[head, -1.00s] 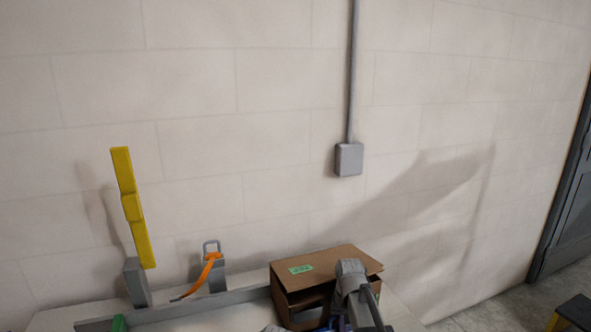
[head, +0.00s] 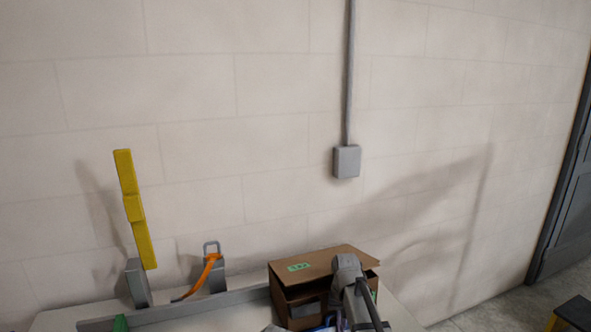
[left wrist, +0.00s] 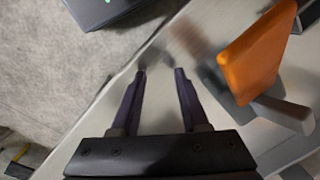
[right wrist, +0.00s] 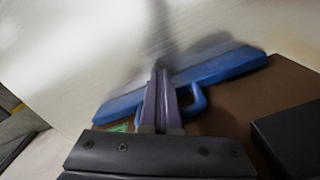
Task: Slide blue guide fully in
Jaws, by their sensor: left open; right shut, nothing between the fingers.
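The blue guide (right wrist: 225,67) is a long blue bar with a looped handle (right wrist: 196,101), in the right wrist view. It lies slantwise across a brown surface, and its middle is partly hidden by my right gripper (right wrist: 160,78). That gripper is shut and empty, its fingers overlapping the bar beside the loop; I cannot tell whether they touch it. In the head view only a small blue-purple patch shows at the bottom edge, in front of the brown box (head: 318,262). My left gripper (left wrist: 160,72) is open and empty over the pale table edge.
An orange block (left wrist: 257,55) stands close right of my left gripper. In the head view, an orange strap-like piece (head: 207,270) and a tall yellow bar (head: 134,208) rise along a grey rail (head: 190,305). A green label (head: 299,267) is on the box. The wall is behind.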

